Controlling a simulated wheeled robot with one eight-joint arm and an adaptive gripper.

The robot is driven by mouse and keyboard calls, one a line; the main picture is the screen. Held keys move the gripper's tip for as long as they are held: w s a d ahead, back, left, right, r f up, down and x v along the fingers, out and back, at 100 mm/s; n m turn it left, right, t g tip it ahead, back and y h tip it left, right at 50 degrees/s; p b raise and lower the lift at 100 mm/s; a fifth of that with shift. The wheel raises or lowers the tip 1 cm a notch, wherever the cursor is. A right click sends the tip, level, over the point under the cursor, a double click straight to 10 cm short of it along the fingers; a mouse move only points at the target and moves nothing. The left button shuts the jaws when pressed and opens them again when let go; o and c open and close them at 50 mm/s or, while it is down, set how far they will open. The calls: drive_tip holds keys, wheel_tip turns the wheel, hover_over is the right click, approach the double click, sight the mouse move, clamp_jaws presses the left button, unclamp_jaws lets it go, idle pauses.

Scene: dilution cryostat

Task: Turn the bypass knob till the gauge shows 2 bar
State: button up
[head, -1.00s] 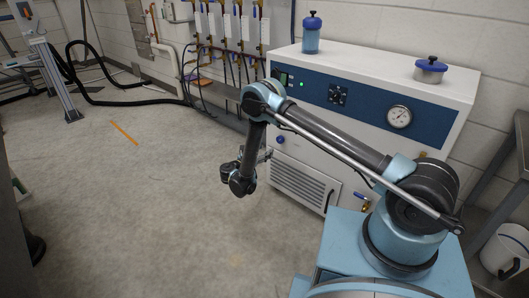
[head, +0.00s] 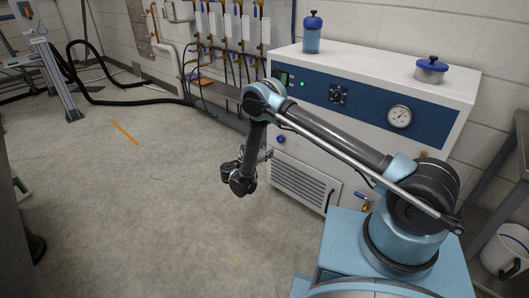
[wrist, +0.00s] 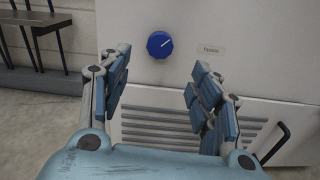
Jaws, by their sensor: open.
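The round blue knob (wrist: 160,44) sits on the white cabinet front, its pale pointer line aimed up and to the right. A small label beside it is too blurred to read surely. The knob also shows in the head view (head: 281,140). My gripper (wrist: 161,65) is open and empty, its fingers spread below and to both sides of the knob in the picture, apart from it. In the head view my gripper (head: 264,155) is in front of the cabinet. The gauge (head: 399,117) is a white dial on the blue panel; its reading is too small to tell.
The white cabinet (head: 455,92) carries a blue bottle (head: 312,36) and a lidded metal pot (head: 430,70) on top. A vent grille (wrist: 170,123) and dark handle (wrist: 272,145) lie below the knob.

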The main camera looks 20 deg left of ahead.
idle(0.4)
drive_tip(key=s+a+r+m+g+y, duration=0.1)
drive_tip(key=s+r+m+g, duration=0.15)
drive_tip(key=m, duration=1.15)
drive_tip(key=s+r+m+g+y, duration=0.1)
drive_tip(key=r+m, duration=0.2)
drive_tip(key=m, duration=1.9)
approach(279, 140)
drive_tip(key=x, duration=0.8)
drive_tip(key=shift+w+d, duration=0.25)
drive_tip(key=shift+w, duration=0.1)
drive_tip(key=c, duration=1)
